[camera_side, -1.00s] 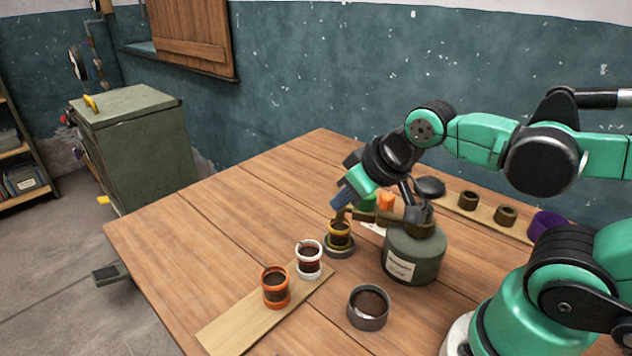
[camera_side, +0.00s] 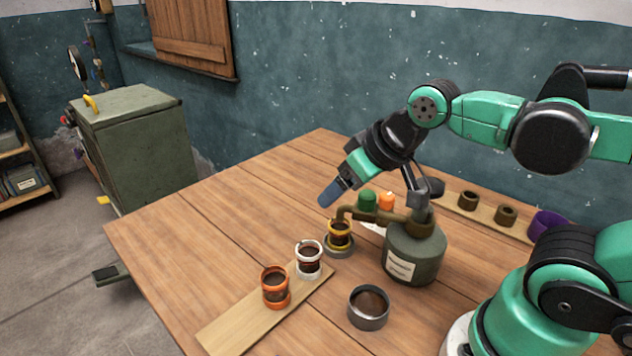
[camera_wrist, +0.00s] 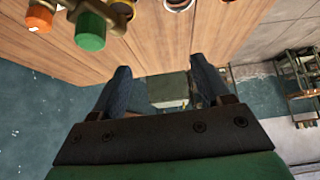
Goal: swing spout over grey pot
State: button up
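The grey pot (camera_side: 369,306) is a short round cup with dark contents, standing on the table in front of the dispenser. The dispenser is a grey-green jar (camera_side: 413,262) with a pale label. Its brown spout (camera_side: 385,216) reaches left from the jar's top, and its tip is above the yellow-rimmed pot (camera_side: 340,235), not the grey one. My gripper (camera_side: 328,196) is up and left of the spout, apart from it. The wrist view shows its two dark blue fingers (camera_wrist: 158,78) spread with nothing held between them.
Brown rings (camera_side: 468,200) lie on the back board. The table's left part is clear.

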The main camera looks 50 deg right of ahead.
notch_tip(320, 180, up, 6)
jog(key=m+g, duration=0.7)
jog(key=m, duration=0.1)
send_over(368, 193)
notch_tip(368, 193, down, 4)
jog(key=shift+w+f, duration=0.1)
jog(key=shift+f, duration=3.25)
grip_shut()
